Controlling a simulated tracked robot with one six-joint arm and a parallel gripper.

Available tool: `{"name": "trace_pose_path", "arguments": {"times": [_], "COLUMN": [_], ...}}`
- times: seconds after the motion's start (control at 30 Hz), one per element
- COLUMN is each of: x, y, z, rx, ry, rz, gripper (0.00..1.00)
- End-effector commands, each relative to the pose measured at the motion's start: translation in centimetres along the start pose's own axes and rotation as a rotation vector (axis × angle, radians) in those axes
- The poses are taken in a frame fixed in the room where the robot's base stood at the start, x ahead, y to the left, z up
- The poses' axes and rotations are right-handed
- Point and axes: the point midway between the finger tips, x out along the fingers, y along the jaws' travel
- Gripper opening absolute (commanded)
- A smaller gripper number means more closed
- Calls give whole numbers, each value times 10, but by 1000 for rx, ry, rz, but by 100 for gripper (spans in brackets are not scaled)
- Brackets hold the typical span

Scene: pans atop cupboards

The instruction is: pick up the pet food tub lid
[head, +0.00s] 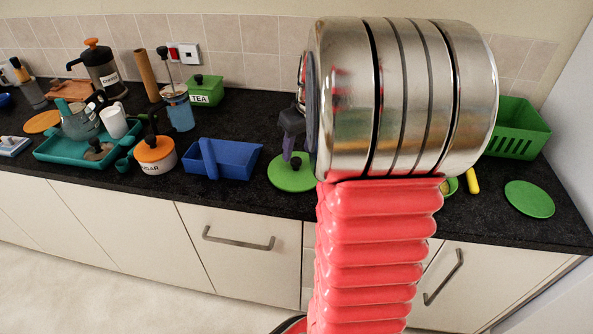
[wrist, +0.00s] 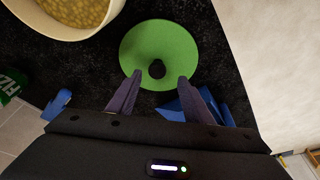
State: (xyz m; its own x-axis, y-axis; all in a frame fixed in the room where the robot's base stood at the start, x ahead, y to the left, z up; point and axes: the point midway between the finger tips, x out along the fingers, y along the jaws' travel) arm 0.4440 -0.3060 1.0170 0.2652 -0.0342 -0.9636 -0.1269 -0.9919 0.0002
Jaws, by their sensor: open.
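A round green lid with a dark knob (wrist: 160,40) lies on the dark worktop below my gripper in the wrist view. I take it for the pet food tub lid. In the head view this lid (head: 292,180) is partly hidden by my gripper. My gripper (wrist: 160,77) is open, and the knob appears between its two fingertips in the wrist view. I cannot tell whether the fingertips touch it. In the head view my gripper (head: 293,157) points down over the lid. A pale tub of yellow pellets (wrist: 108,12) is at the top left of the wrist view.
A blue open box (head: 235,163) and an orange-lidded sugar pot (head: 155,155) stand left of the lid. A green tea tin (head: 206,89) is behind. On the right are a flat green disc (head: 529,199) and a green slotted basket (head: 518,130). My arm hides the worktop's middle.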

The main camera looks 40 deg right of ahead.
Motion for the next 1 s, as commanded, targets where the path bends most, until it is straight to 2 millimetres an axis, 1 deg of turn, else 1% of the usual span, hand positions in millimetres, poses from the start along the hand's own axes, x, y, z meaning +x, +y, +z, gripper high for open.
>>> {"name": "trace_pose_path", "arguments": {"times": [0.13, 0.23, 0.5, 0.6, 0.7, 1.0], "x": [1, 7, 41, 49, 52, 52], "y": [0, 1, 5, 5, 5, 6], "z": [0, 0, -1, -2, -2, -2], "rx": [0, 1, 1, 1, 0, 1], "ry": [0, -2, -3, -1, -1, 0], "rz": [0, -1, -3, -1, -1, 0], "gripper": [46, 46, 46, 46, 46, 46]}}
